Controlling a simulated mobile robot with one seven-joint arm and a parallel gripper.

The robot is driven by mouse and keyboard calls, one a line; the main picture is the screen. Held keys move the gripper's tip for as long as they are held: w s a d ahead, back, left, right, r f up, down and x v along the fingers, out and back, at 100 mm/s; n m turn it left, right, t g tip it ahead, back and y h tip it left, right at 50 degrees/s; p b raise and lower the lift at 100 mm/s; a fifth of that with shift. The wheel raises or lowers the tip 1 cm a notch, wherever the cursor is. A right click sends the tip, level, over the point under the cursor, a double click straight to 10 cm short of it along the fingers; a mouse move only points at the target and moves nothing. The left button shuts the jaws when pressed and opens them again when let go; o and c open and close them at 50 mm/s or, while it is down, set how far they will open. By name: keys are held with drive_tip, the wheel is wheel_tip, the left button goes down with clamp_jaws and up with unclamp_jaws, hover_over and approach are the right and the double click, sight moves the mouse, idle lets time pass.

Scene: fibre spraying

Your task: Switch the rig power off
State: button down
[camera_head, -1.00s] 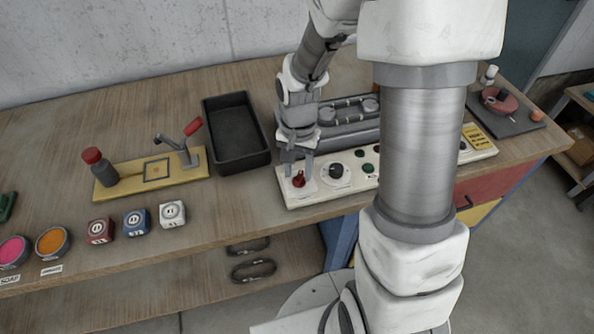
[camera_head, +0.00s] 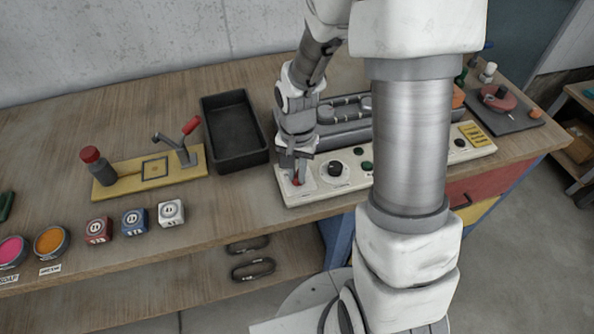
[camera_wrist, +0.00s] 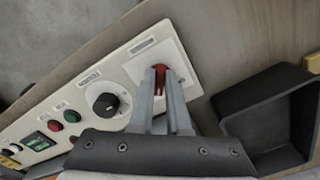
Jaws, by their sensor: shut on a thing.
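A red switch (camera_wrist: 158,75) stands at one end of the cream control panel (camera_wrist: 120,65), on a white plate. In the head view the panel (camera_head: 291,200) lies near the bench's front edge, and the red switch (camera_head: 296,182) is at its left end. My gripper (camera_wrist: 166,82) is lowered onto the switch from above, with its two grey fingers closed on either side of it. It also shows in the head view (camera_head: 298,177). The fingers partly hide the switch, so its position is hard to read.
A black dial (camera_head: 334,169) and several coloured buttons sit right of the switch. An empty black tray (camera_head: 236,163) stands to the left, near my gripper. Farther left are a yellow board (camera_head: 128,183) with a lever and several small blocks and tins.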

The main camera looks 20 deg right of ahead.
drive_tip(key=shift+n, duration=0.3)
drive_tip(key=n, duration=0.6)
drive_tip(key=shift+d+r+p, duration=0.1)
drive_tip(key=shift+d+p, duration=0.1)
drive_tip(key=shift+p, duration=0.1)
drive_tip(key=n, duration=0.3)
drive_tip(key=shift+d+n+p, duration=0.1)
drive_tip(key=shift+n+p, duration=0.3)
drive_tip(key=shift+d+n+p, duration=0.1)
drive_tip(key=shift+n+p, duration=0.35)
drive_tip(key=shift+n, duration=1.35)
drive_tip(key=c, duration=0.9)
unclamp_jaws()
wheel_tip(320, 180, up, 17)
drive_tip(key=shift+r+p, duration=0.15)
drive_tip(key=shift+p, duration=1)
